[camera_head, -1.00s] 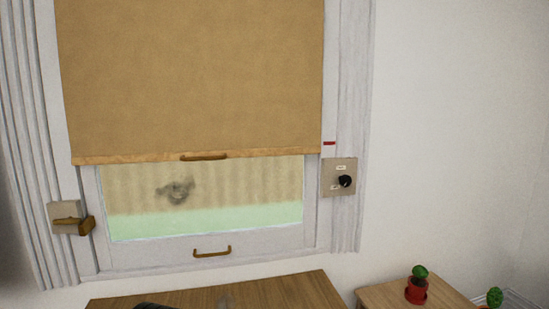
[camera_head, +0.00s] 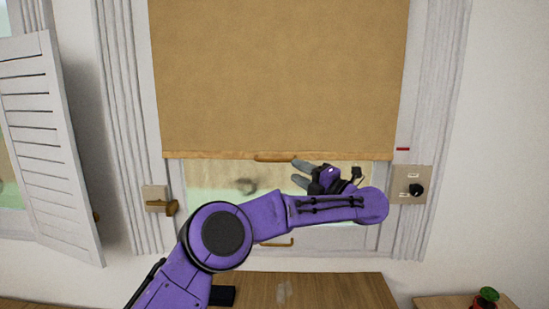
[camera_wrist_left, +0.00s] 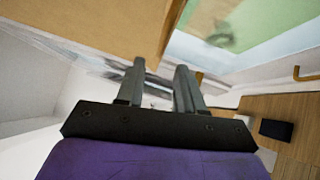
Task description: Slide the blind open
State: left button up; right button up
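The tan blind (camera_head: 280,75) hangs over the upper part of the window, its lower bar (camera_head: 215,155) a little below the level of a red mark (camera_head: 403,149). A brown pull handle (camera_head: 274,159) is at the middle of the bar. My left gripper (camera_head: 299,174) is open and empty, its fingers pointing left, just right of the handle and near the bar; contact is not visible. In the left wrist view, my open left gripper (camera_wrist_left: 159,68) shows a gap between its fingers, with the blind (camera_wrist_left: 95,22) beyond. My right gripper is not in view.
A lower sash handle (camera_head: 278,243) is partly behind my arm. A latch (camera_head: 160,207) and a knob panel (camera_head: 411,185) flank the window. A louvred shutter (camera_head: 45,150) stands at left. A wooden table (camera_head: 340,290) and potted cactus (camera_head: 484,303) are below.

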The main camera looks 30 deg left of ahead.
aim_at(277, 161)
pick_arm(q)
jog(key=p+x, duration=0.3)
jog(key=x, duration=0.7)
jog(key=shift+d+p, duration=0.1)
jog(key=shift+p, duration=0.3)
jog(key=shift+w+a, duration=0.15)
jog(key=shift+a, duration=0.05)
jog(key=shift+f, duration=0.1)
grip_shut()
